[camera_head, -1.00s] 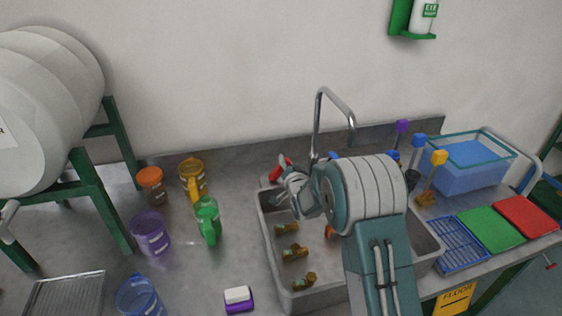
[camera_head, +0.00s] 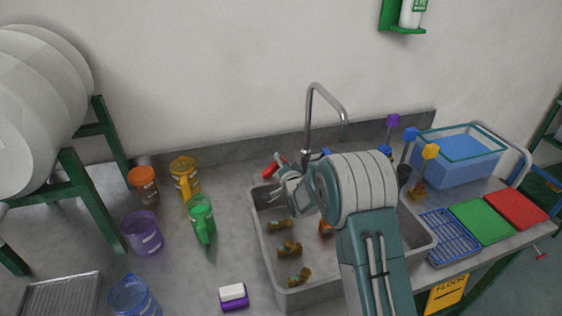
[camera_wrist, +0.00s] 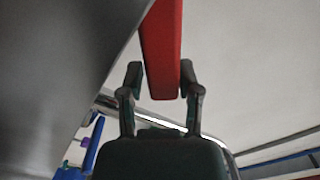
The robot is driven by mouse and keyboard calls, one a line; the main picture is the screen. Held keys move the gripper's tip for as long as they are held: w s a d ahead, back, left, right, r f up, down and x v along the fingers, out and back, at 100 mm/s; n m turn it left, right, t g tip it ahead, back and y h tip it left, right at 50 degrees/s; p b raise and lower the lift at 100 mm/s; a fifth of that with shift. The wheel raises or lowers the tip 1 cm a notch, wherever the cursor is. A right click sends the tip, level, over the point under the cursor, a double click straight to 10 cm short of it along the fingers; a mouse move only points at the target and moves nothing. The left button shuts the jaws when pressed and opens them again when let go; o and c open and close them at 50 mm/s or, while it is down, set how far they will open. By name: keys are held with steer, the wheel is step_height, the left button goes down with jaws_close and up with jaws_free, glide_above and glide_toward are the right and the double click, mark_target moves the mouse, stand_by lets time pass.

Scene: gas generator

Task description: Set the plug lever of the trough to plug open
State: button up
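The trough is the grey metal sink (camera_head: 263,252) set into the bench. A red lever (camera_head: 273,167) shows at its back left corner in the head view, partly hidden by my gripper (camera_head: 284,178). In the wrist view the red lever (camera_wrist: 163,50) comes down from the top, and its end lies between the two spread fingers of my gripper (camera_wrist: 161,78). The fingers stand close on both sides of the lever. I cannot tell if either one touches it. The plug itself is not visible.
A curved tap (camera_head: 308,120) stands behind the sink. Several brown pieces (camera_head: 289,248) lie in it. Left are a green jug (camera_head: 202,220), yellow jug (camera_head: 184,180) and purple cup (camera_head: 143,233). A blue tub (camera_head: 462,158) and coloured boards (camera_head: 482,222) are at the right.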

stand_by(0.4)
steer(key=v, duration=1.2)
steer(key=s+d+r+n+g+h, duration=0.35)
steer(key=s+d+r+g, duration=0.3)
steer(key=s+r, duration=0.5)
steer(key=s+d+r+n+g, duration=0.1)
steer(key=s+d+g, duration=0.1)
steer(key=s, duration=1)
steer(key=s+d+r+n+g+h, duration=0.1)
steer(key=s+d+n+g, duration=0.1)
steer(key=s, duration=0.9)
steer(key=shift+s+d+r+g, duration=0.2)
steer(key=shift+s+r+g, duration=0.2)
steer(key=shift+g, duration=0.25)
